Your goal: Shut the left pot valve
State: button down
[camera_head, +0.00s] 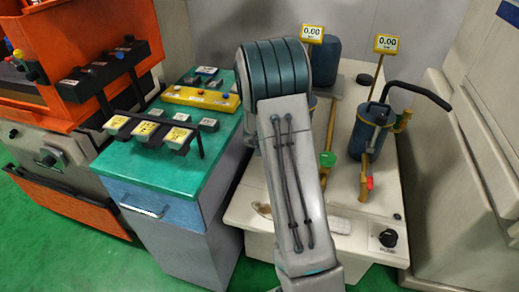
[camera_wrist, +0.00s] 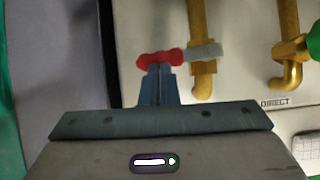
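In the wrist view a valve lever with a red grip (camera_wrist: 147,60) and a grey bar (camera_wrist: 207,51) reaches left from a brass pipe (camera_wrist: 202,82). The lever lies across the pipe. My gripper (camera_wrist: 159,68) has its narrow fingers together, with the tips at the red grip, touching or nearly so. I see no grip between the fingers. In the head view my arm hides this lever and my gripper.
A green handle (camera_wrist: 315,42) sits by a second brass pipe (camera_wrist: 288,60) at right; it also shows in the head view (camera_head: 327,159). The right pot (camera_head: 368,130) has a red-handled valve (camera_head: 369,183). A green-topped cabinet (camera_head: 170,175) with button boxes stands left.

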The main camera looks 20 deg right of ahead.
jog(key=shift+d, duration=0.2)
jog(key=shift+a, duration=0.1)
dwell(0.4)
jog(key=s+f+p+v, duration=0.1)
jog(key=p+v, duration=0.1)
jog(key=v, duration=1.1)
jog(key=shift+s+a+r+p, duration=0.15)
jog(key=shift+s+a+p, duration=0.15)
jog(key=shift+a, duration=0.1)
jog(key=shift+w, duration=0.1)
